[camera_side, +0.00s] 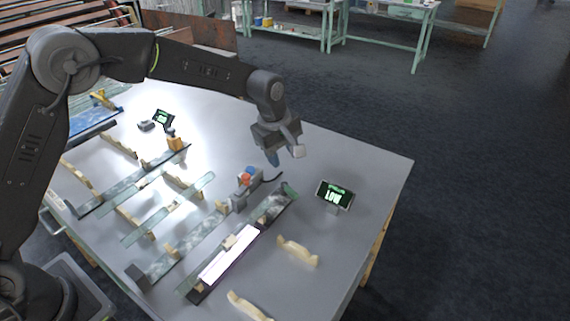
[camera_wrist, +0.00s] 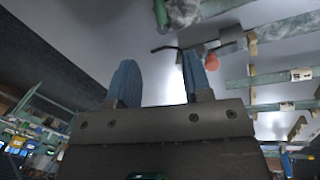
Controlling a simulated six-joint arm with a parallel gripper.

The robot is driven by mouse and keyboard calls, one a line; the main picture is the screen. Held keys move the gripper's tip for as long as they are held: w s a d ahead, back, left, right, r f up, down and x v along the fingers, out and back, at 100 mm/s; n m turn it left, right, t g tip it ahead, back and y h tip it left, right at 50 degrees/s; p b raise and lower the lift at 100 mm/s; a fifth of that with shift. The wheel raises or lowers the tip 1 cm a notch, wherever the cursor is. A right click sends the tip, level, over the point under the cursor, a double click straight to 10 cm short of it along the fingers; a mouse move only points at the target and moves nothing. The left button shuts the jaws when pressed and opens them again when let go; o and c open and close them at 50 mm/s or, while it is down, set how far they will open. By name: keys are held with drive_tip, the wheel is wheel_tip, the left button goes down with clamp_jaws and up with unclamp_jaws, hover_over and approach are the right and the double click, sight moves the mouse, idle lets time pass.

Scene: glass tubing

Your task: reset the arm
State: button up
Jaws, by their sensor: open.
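My gripper (camera_side: 286,150) hangs above the far right part of the grey table (camera_side: 372,180), clear of the things on it. In the wrist view its two blue fingers (camera_wrist: 158,84) stand apart with nothing between them, so it is open and empty. Several glass tubes lie on the table in wooden supports; one tube (camera_side: 175,208) lies near the middle. A grey device with a red-orange knob (camera_side: 245,180) stands below and left of my gripper; the knob also shows in the wrist view (camera_wrist: 211,62), beside the right finger.
A small display reading "LOW" (camera_side: 334,195) stands on the right of the table. A second display (camera_side: 164,118) stands at the back left. A lit white panel (camera_side: 229,254) and loose wooden supports (camera_side: 298,251) lie at the front. Green-framed benches (camera_side: 330,25) stand beyond open floor.

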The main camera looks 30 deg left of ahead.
drive_tip(key=shift+r, duration=0.3)
drive_tip(key=s+a+r+m+t, duration=0.1)
drive_tip(key=s+a+r+m, duration=0.2)
drive_tip(key=s+r, duration=0.45)
drive_tip(key=s+a+r+m+t, duration=0.1)
drive_tip(key=s+a+r+m, duration=0.25)
drive_tip(key=s+r, duration=0.35)
drive_tip(key=s+a+f+m, duration=0.1)
drive_tip(key=s+m, duration=0.3)
drive_tip(key=s, duration=0.5)
drive_tip(key=s+a+f+m+t, duration=0.1)
drive_tip(key=s+a+m, duration=0.1)
drive_tip(key=s, duration=0.7)
drive_tip(key=shift+a+m+t+y, duration=0.3)
drive_tip(key=shift+m+y, duration=0.1)
drive_tip(key=shift+m, duration=0.45)
drive_tip(key=shift+w+r, duration=0.1)
